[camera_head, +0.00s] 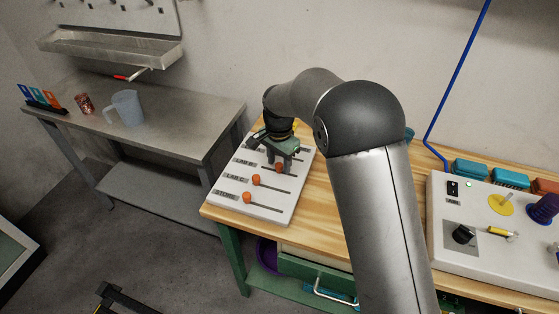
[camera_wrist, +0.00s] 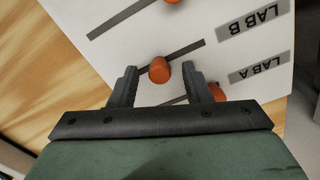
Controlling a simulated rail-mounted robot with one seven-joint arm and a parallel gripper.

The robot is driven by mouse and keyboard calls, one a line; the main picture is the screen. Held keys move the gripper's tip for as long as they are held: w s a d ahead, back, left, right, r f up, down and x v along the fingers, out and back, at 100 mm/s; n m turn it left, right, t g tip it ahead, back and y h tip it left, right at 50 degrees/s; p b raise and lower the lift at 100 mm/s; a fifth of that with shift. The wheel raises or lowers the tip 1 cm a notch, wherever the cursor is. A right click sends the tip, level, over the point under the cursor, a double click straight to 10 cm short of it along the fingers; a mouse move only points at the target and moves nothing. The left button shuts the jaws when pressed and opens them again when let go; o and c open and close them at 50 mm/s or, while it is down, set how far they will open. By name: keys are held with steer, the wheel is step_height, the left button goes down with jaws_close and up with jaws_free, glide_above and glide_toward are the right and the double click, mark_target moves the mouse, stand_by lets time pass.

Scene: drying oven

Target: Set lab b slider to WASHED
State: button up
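The white slider board (camera_head: 262,207) lies on the wooden bench and has several orange knobs on dark slots. The LAB B knob (camera_head: 279,168) sits partway along its slot; it also shows in the wrist view (camera_wrist: 159,70). My gripper (camera_head: 283,163) is over the board. In the wrist view my gripper (camera_wrist: 160,72) is open, with its fingers on either side of the LAB B knob and a gap at each side. The LAB B label (camera_wrist: 252,27) is upside down there. The LAB A knob (camera_wrist: 217,92) is beside the right finger. I cannot read any WASHED mark.
The LAB C knob (camera_head: 256,180) and STORE knob (camera_head: 247,197) are on nearer slots. A control panel (camera_head: 500,262) stands at the right of the bench. A green drawer (camera_head: 312,272) is below. A metal table (camera_head: 165,125) with a jug (camera_head: 127,107) stands at left.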

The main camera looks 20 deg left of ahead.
mark_target(279, 165)
step_height(279, 165, up, 17)
steer(key=b, duration=0.1)
steer(key=shift+r, duration=0.2)
stand_by(0.4)
stand_by(0.3)
steer(key=s+d+n, duration=0.1)
steer(key=s+d, duration=0.3)
steer(key=d, duration=0.6)
steer(key=s+d+n, duration=0.1)
steer(key=s+d, duration=0.3)
steer(key=d, duration=0.7)
steer(key=s+d+f+n, duration=0.1)
steer(key=s+d+f, duration=0.3)
steer(key=s, duration=0.5)
steer(key=s+d+f+n, duration=0.2)
steer(key=s+d+f, duration=0.2)
steer(key=s+d, duration=0.4)
steer(key=shift+s+f, duration=0.2)
steer(key=shift+s, duration=0.5)
